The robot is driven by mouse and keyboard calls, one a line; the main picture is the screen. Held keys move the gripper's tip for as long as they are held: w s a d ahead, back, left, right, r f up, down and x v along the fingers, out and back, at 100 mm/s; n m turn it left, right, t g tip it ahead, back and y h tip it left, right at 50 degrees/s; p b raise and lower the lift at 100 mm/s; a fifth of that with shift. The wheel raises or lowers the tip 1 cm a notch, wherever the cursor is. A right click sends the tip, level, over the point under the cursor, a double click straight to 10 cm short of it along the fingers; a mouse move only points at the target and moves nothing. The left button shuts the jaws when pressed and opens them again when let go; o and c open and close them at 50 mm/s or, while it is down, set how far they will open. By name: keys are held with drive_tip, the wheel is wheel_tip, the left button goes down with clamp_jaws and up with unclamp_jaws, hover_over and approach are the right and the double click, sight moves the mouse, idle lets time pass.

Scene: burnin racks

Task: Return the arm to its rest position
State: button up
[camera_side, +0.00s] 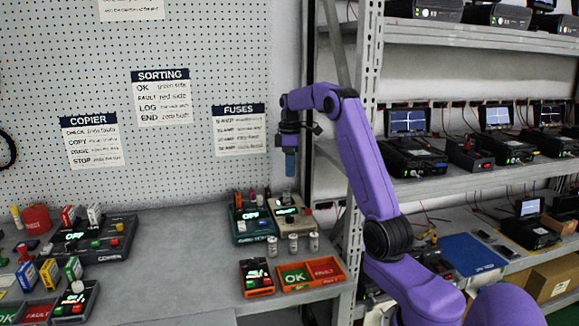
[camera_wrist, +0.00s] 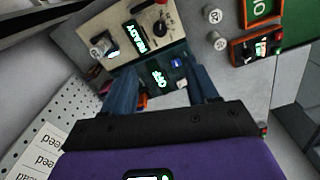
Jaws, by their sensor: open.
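My gripper (camera_side: 290,165) is raised in front of the pegboard, fingers pointing down, above the back of the bench in the side view. In the wrist view its two blue fingers (camera_wrist: 163,82) stand apart with nothing held between them. Below it are a beige device (camera_side: 291,216) and a teal device (camera_side: 252,227) with a lit OFF display. In the wrist view the beige device (camera_wrist: 120,30) shows READY, and the teal device (camera_wrist: 176,74) is partly hidden behind the fingers. My purple arm reaches in from the lower right.
Several small grey cylinders (camera_side: 293,243) stand before the devices. An orange tray (camera_side: 340,279) with OK and FAULT compartments and a small orange-framed device (camera_side: 257,278) lie at the front. A metal rack (camera_side: 470,185) with instruments stands right. The bench middle (camera_side: 180,255) is clear.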

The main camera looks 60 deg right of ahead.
drive_tip(key=s+a+r+n, duration=0.1)
drive_tip(key=s+a, duration=0.1)
drive_tip(key=a, duration=1.3)
drive_tip(key=s+a+n, duration=0.2)
drive_tip(key=a, duration=1.3)
drive_tip(key=s+a+f+n, duration=0.1)
drive_tip(key=s+a, duration=0.4)
drive_tip(key=s, duration=0.5)
drive_tip(key=s+a+f+n, duration=0.1)
drive_tip(key=s+a+f, duration=0.1)
drive_tip(key=s+a, duration=0.5)
drive_tip(key=s+d+f+n, duration=0.1)
drive_tip(key=s+d+f, duration=0.1)
drive_tip(key=s, duration=0.9)
drive_tip(key=shift+d, duration=0.65)
